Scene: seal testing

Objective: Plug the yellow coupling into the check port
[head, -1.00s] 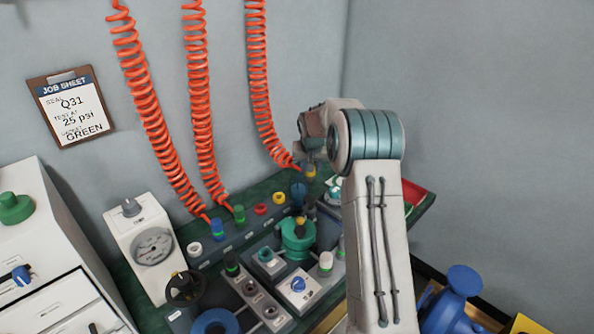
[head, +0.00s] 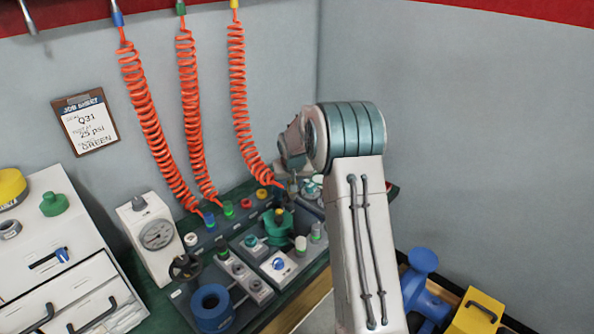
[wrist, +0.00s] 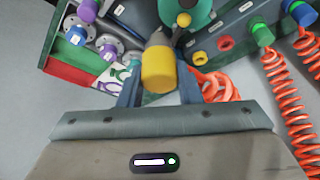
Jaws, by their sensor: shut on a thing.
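My gripper (wrist: 158,84) is shut on the yellow coupling (wrist: 158,69) in the wrist view. The coupling's grey metal nose points away from the gripper, toward the green round fixture (wrist: 187,8) with a yellow knob. The orange coiled hose shows beside the right finger. In the head view my gripper is partly hidden by my arm, low over the back of the bench, near the green fixture (head: 278,228). A yellow ringed socket (head: 262,194) and a red one (head: 246,203) stand open on the back rail. I cannot tell which fitting is the check port.
Blue (head: 209,218) and green (head: 228,209) couplings stand in the rail with coiled hoses rising from them. A pressure gauge (head: 157,234) stands left. The job sheet (head: 87,122) reads Q31, 25 psi, green.

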